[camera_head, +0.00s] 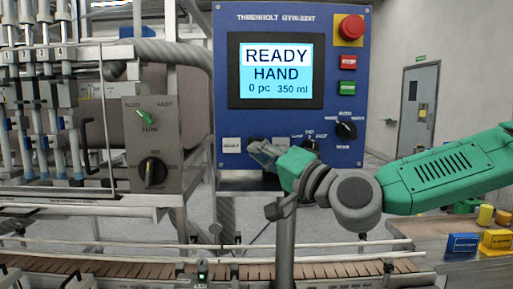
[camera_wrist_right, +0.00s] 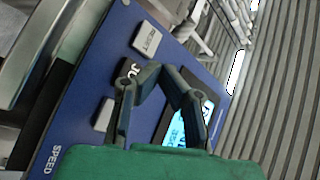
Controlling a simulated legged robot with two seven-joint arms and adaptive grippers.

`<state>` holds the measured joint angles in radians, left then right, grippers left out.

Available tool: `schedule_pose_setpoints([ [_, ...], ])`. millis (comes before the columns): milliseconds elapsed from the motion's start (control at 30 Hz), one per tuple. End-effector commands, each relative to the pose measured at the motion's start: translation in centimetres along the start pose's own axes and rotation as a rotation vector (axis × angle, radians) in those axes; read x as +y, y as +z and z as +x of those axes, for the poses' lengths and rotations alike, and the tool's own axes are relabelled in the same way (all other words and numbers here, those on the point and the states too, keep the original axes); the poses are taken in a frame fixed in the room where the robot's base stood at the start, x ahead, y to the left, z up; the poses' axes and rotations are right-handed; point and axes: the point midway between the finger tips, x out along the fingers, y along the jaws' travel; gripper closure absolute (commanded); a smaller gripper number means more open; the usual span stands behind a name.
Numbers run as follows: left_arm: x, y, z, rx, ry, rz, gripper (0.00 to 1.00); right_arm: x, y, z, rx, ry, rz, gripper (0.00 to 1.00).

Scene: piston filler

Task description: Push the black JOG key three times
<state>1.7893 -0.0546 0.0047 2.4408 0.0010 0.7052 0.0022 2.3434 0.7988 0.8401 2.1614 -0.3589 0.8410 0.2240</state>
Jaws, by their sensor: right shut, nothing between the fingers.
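The blue control panel (camera_head: 219,70) carries a screen (camera_head: 275,88) reading READY, HAND, 0 pc, 350 ml. The black JOG key (camera_wrist_right: 130,69) shows in the right wrist view with the letters "JO" visible; the rest is hidden behind my finger. My right gripper (camera_head: 259,151) is in front of the panel's lower edge, over the JOG key's area. It also shows in the right wrist view (camera_wrist_right: 161,72), with its fingertips together and empty, close to the JOG key. I cannot tell whether they touch it. My left gripper is in neither view.
A white RESET key (camera_head: 231,145) sits left of the JOG key. Dark rotary knobs (camera_head: 346,129) and a red emergency button (camera_head: 351,27) are at the panel's right. A conveyor (camera_head: 130,269) runs below. A grey switch box (camera_head: 152,110) stands left.

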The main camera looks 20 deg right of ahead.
Motion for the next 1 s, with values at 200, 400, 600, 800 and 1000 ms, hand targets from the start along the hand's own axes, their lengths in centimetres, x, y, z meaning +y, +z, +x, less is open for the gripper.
schedule_pose_setpoints([
  [200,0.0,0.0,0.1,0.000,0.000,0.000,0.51,-1.0,1.0,-1.4,-0.001,0.000,0.000,1.00],
  [400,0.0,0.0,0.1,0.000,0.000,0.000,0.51,-1.1,1.2,-1.7,0.001,0.001,0.000,1.00],
  [600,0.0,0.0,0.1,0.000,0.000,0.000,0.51,-1.1,1.2,-1.7,0.001,0.001,0.000,1.00],
  [800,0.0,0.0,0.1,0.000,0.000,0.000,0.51,-1.2,1.2,-1.7,0.001,0.001,0.000,1.00],
  [1000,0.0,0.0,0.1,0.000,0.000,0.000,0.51,-1.2,1.2,-1.7,0.001,0.001,0.000,1.00],
])
